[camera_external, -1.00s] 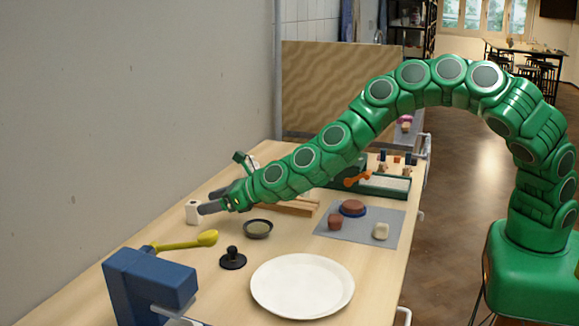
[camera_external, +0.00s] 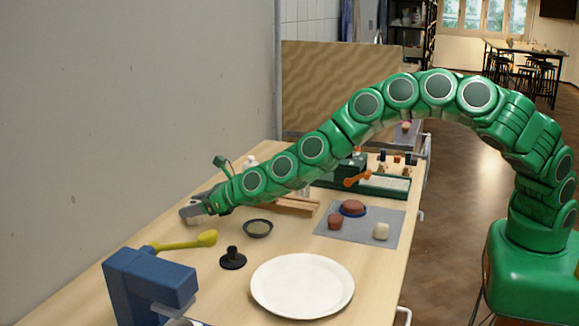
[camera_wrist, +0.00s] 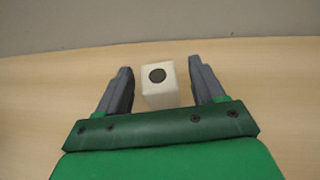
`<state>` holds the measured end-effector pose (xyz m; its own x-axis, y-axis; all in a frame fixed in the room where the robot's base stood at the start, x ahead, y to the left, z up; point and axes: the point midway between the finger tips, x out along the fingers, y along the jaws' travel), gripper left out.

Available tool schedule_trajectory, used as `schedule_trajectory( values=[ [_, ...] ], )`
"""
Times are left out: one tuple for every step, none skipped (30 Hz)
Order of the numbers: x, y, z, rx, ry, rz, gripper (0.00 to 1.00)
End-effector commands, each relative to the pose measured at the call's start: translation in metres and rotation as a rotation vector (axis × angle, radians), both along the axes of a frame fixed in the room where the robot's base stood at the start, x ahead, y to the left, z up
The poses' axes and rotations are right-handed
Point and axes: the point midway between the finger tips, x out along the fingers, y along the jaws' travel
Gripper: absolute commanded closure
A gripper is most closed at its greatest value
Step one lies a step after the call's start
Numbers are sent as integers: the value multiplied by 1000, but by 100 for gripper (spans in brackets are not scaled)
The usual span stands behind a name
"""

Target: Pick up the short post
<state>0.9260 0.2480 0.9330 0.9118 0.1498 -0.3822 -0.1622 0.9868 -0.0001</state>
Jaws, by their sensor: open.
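The short post appears to be the white block with a dark round spot on its top (camera_wrist: 160,88). In the wrist view it stands on the wooden table between the two grey fingers of my gripper (camera_wrist: 161,80). The fingers are open, with a gap on each side of the block, the right gap a little wider at the tips. In the external view my gripper (camera_external: 192,210) is low over the far left of the table, and the block is largely or fully hidden behind the fingers.
A dark bowl (camera_external: 258,228), a yellow spoon (camera_external: 190,241), a black knobbed tool (camera_external: 232,259), a white plate (camera_external: 302,286) and a blue machine (camera_external: 150,283) stand nearer the camera. A grey mat (camera_external: 357,237) holds several lumps. A wall (camera_external: 130,130) runs along the left.

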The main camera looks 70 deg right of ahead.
Motion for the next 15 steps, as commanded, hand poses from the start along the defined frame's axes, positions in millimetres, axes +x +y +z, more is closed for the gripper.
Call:
schedule_trajectory(
  values=[
    [0, 0, 0, -1, 0, 0, 32],
    [0, 0, -1, -1, 0, 0, 32],
    [0, 0, -1, 0, 0, 0, 32],
    [0, 0, -1, 0, 0, 0, 32],
    [0, 0, -1, 0, 0, 0, 32],
    [0, 0, -1, 0, 1, 0, 32],
    [0, 0, 0, 0, 0, 0, 32],
    [0, 0, -1, 0, 1, 0, 36],
    [0, 0, -1, 0, 1, 0, 43],
    [0, 0, -1, 0, 1, 0, 47],
    [0, 0, -1, 0, 1, 0, 52],
    [0, 0, -1, 0, 1, 0, 58],
    [0, 0, -1, 0, 1, 0, 63],
    [0, 0, -1, 0, 1, 0, 67],
    [0, 0, -1, 0, 1, 0, 73]
  ],
)
